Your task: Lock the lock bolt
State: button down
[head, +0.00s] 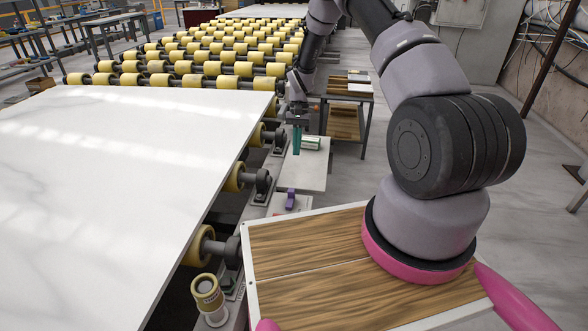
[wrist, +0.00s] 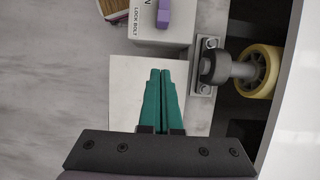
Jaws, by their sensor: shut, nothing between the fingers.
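The lock bolt's purple handle (head: 290,199) stands on a pale block beside the rollers. It also shows at the top of the wrist view (wrist: 163,14), cut off by the frame edge, on a pale box (wrist: 178,34) printed "LOCK BOLT". My gripper (head: 296,152) has teal fingers pointing down over a white plate, farther back than the purple handle. In the wrist view its fingers (wrist: 160,74) are together, with nothing held. They are clearly apart from the handle. How the bolt is set inside the box cannot be seen.
A large white stone slab (head: 110,170) lies on yellow rollers at the left. A white plate (head: 305,178) with a small green-and-white item (head: 311,143) is by my gripper. A roller with a bracket (wrist: 250,70) sits right of the box in the wrist view.

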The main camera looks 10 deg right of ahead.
aim_at(290, 201)
jog(key=x, duration=1)
jog(key=shift+s+a+r, duration=0.1)
jog(key=shift+s+a, duration=0.15)
jog(key=shift+s, duration=0.35)
jog(key=shift+s+a+r, duration=0.1)
jog(key=shift+s+a, duration=0.15)
jog(key=shift+s, duration=0.35)
jog(key=shift+s+a+r, duration=0.1)
jog(key=shift+s+a, duration=0.15)
jog(key=shift+s, duration=0.35)
jog(key=shift+s+a, duration=0.3)
jog(key=shift+s, duration=0.4)
jog(key=shift+s+a, duration=0.3)
jog(key=shift+s, duration=0.45)
jog(key=shift+s+a, duration=0.25)
jog(key=shift+s, duration=0.45)
jog(key=v, duration=1)
jog(key=shift+w+r, duration=0.2)
jog(key=shift+r, duration=0.15)
